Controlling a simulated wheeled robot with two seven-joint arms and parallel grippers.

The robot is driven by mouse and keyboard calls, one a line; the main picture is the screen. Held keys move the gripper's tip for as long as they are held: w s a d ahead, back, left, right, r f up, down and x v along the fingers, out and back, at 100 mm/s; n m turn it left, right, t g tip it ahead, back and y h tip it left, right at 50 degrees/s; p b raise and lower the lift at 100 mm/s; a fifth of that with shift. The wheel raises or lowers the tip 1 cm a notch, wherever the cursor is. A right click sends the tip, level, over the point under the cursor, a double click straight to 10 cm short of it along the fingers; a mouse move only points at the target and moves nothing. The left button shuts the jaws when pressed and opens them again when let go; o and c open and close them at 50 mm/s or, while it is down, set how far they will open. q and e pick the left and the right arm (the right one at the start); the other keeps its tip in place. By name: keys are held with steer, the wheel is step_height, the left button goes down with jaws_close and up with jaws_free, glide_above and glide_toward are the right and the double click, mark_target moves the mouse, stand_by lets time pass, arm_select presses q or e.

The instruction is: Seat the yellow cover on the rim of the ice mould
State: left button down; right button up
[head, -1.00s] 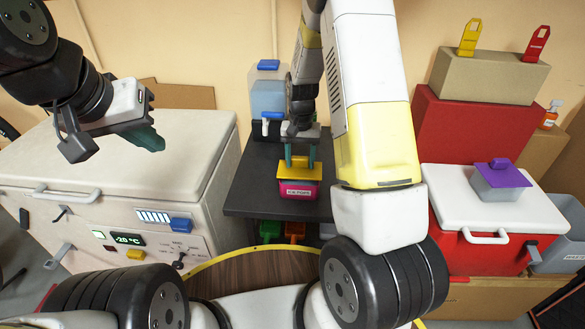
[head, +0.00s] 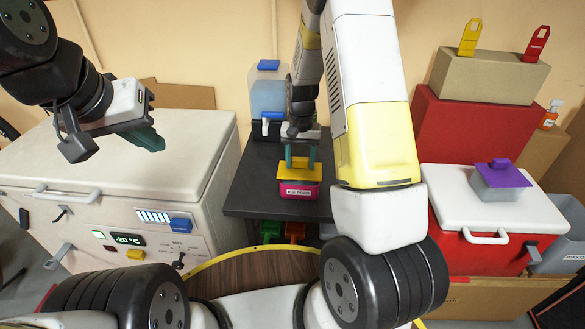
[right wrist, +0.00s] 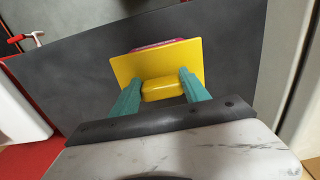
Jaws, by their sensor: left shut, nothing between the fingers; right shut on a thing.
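The pink ice mould (head: 297,190), with a white label on its front, stands on the dark table. The yellow cover (head: 305,173) is over the mould's top. In the right wrist view the cover (right wrist: 140,66) lies above the mould, and a thin pink strip of the mould (right wrist: 158,45) shows past its far edge. I cannot tell whether the cover is flush on the rim all round. My right gripper (head: 300,158) points down, its teal fingers shut on the cover's handle (right wrist: 162,89). My left gripper (head: 150,139) is shut and empty, above the white freezer at left.
The dark table (head: 250,190) has free room around the mould. A blue-capped water container (head: 268,95) stands at its back. The white freezer (head: 180,150) is at left. A red cooler (head: 490,252) at right bears a grey tub with a purple lid (head: 503,176).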

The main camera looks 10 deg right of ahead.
steer(key=shift+f, duration=1.35)
stand_by(1.1)
steer(key=o, duration=1.4)
steer(key=shift+o, duration=0.2)
steer(key=shift+r, duration=3.9)
steer(key=s+r+t+y, duration=0.15)
steer(key=s+r, duration=0.25)
steer(key=r, duration=0.6)
steer(key=s+a+r+n+t, duration=0.1)
steer(key=s+r+n+t, duration=0.1)
steer(key=s+r, duration=0.4)
steer(key=s+a+r+n+t, duration=0.1)
steer(key=s+r, duration=0.6)
steer(key=s, duration=0.7)
steer(key=shift+s+a+r+n+t+y, duration=0.15)
steer(key=shift+s+r+n+t+y, duration=0.2)
steer(key=shift+t, duration=0.5)
